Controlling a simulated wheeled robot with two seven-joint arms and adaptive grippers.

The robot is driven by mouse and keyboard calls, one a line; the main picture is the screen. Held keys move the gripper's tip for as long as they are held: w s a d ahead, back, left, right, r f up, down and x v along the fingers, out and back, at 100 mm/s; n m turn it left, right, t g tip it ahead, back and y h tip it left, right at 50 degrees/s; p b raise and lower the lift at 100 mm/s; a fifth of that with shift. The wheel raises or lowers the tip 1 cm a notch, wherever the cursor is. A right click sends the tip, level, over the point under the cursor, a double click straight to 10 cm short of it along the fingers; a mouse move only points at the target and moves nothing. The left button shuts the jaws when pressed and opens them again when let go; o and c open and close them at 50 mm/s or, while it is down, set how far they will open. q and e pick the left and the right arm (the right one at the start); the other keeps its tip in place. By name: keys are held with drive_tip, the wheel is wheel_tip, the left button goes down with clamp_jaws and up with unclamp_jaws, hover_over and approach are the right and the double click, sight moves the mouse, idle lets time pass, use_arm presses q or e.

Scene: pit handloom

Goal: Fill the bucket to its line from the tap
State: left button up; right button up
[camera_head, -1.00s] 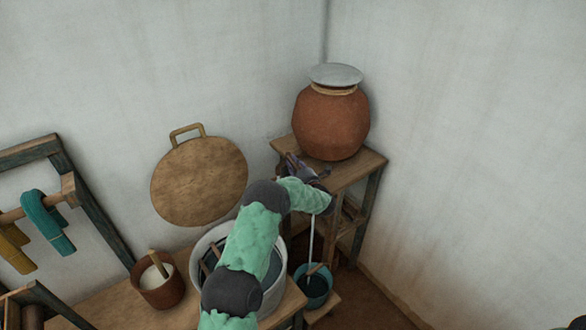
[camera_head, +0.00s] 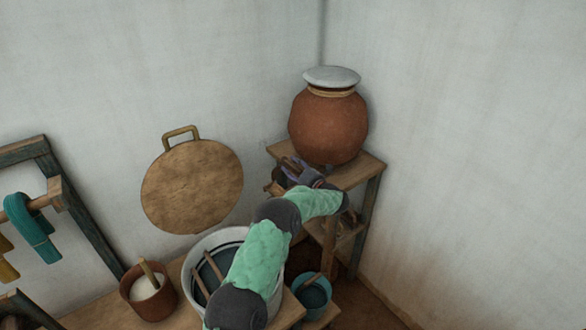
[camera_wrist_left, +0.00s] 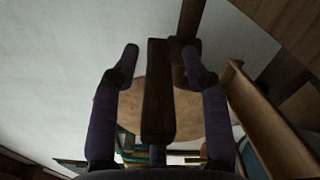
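The teal bucket (camera_head: 318,310) with a wooden grip on its handle stands low, below the wooden stand, at the bottom of the head view. Dark blue shows inside it; I cannot make out its line or level. A brown clay pot (camera_head: 328,130) with a pale lid sits on the stand. My left gripper (camera_head: 286,172) is at the stand's left side, below the pot, and hides the tap area. In the left wrist view its two fingers (camera_wrist_left: 160,62) are apart, with a dark wooden bar (camera_wrist_left: 157,95) between them. No water stream shows now. My right gripper is out of view.
A white vat (camera_head: 197,252) with dark liquid and sticks stands beneath my left arm. A brown pot (camera_head: 150,308) of white stuff is left of it. The wooden stand (camera_head: 370,163) is near the corner.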

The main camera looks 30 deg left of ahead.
use_arm(q)
drive_tip(key=v, duration=1.2)
drive_tip(key=shift+d, duration=0.1)
idle(0.4)
